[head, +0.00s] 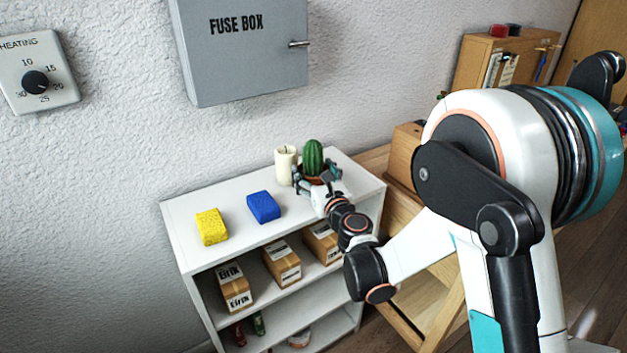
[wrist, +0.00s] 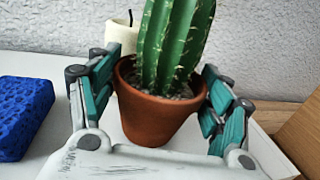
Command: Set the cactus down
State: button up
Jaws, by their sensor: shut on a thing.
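The cactus (head: 312,157) is green and ribbed and stands upright in a terracotta pot. It is at the right end of the white shelf top (head: 240,238), beside the candle. In the wrist view the cactus (wrist: 176,40) rises from its brown pot (wrist: 152,118), which sits between the two teal-padded fingers. My gripper (head: 316,180) is shut on the pot, with a finger on each side; it also shows in the wrist view (wrist: 160,105). The pot's underside is hidden, so I cannot tell whether it touches the shelf top.
A cream candle (head: 286,165) stands just left of the cactus. A blue sponge (head: 264,207) and a yellow sponge (head: 212,227) lie farther left, with bare shelf top around them. Cardboard boxes (head: 281,263) fill the shelf below. A fuse box (head: 240,50) hangs above.

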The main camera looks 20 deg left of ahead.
jog(key=shift+f, duration=0.4)
jog(key=shift+f, duration=0.1)
jog(key=o, duration=1.4)
jog(key=shift+s, duration=0.1)
jog(key=p+v, duration=0.2)
jog(key=v, duration=0.5)
jog(key=shift+s+d, duration=0.15)
